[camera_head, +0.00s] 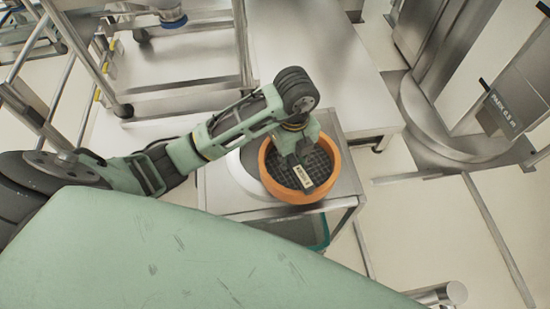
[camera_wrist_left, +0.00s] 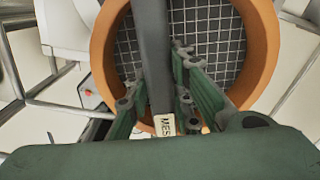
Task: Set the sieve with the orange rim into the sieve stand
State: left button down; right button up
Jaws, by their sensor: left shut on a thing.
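The sieve with the orange rim (camera_head: 300,196) is a round tub with a dark mesh floor, seen from above over a steel-topped unit (camera_head: 214,192). It also shows in the wrist view (camera_wrist_left: 262,50), with a dark bar (camera_wrist_left: 152,45) across it and a pale label at the bar's near end. My left gripper (camera_head: 297,158) reaches in over the rim. In the wrist view its green fingers (camera_wrist_left: 155,98) are shut on the bar. A pale round shape on the unit's top is partly hidden behind the sieve; I cannot tell whether it is the sieve stand, or whether the sieve touches it.
A long steel table (camera_head: 320,60) stands behind the unit. A teal bin (camera_head: 318,235) sits beneath the unit's top. A steel rack (camera_head: 75,50) is at the upper left, and a steel column on a round base (camera_head: 440,125) at the right.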

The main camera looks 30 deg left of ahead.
aim_at(266, 143)
pick_arm(q)
jog(key=shift+a+f+n, duration=0.1)
jog(key=shift+f+n, duration=0.1)
jog(key=shift+n, duration=0.2)
jog(key=shift+w+a+f, duration=0.1)
jog(key=shift+a+f, duration=0.1)
jog(key=shift+a, duration=0.1)
jog(key=shift+w+a+f, duration=0.9)
jog(key=shift+a+f, duration=0.7)
jog(key=shift+f, duration=0.15)
jog(key=shift+w+a+f, duration=0.95)
jog(key=shift+a+f, duration=0.6)
jog(key=shift+f, duration=0.25)
jog(key=shift+w+a+f, duration=0.9)
jog(key=shift+a+f, duration=0.7)
jog(key=shift+f, duration=0.15)
jog(key=shift+f, duration=0.1)
jog(key=c, duration=1.5)
grip_release()
jog(key=shift+c, duration=0.2)
notch_tip(266, 143, up, 12)
jog(key=shift+p, duration=0.3)
